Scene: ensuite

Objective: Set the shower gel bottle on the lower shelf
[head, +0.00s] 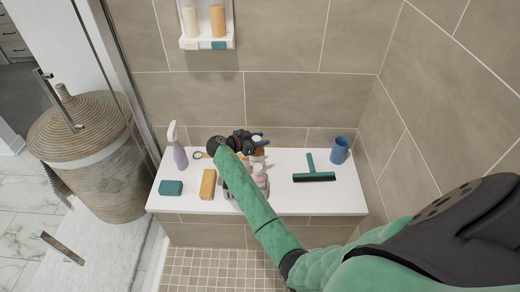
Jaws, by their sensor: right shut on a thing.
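My right gripper (260,139) is over the middle of the white bench, its arm reaching in from the lower right. It is shut on a bottle with orange-brown and white parts (258,153), mostly hidden by the fingers and arm. I take it for the shower gel bottle, but no label can be read. Whether it touches the bench or the things under it I cannot tell. A white wall shelf (207,43) at the top holds a cream bottle (190,22) and an orange bottle (217,21). My left gripper is not in view.
On the bench (334,202) are a spray bottle (180,154), a teal block (171,188), a yellow sponge (208,184), a squeegee (314,176) and a blue cup (340,150). Pinkish items (260,180) stand beside my forearm. A wicker basket (85,150) stands beyond the glass.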

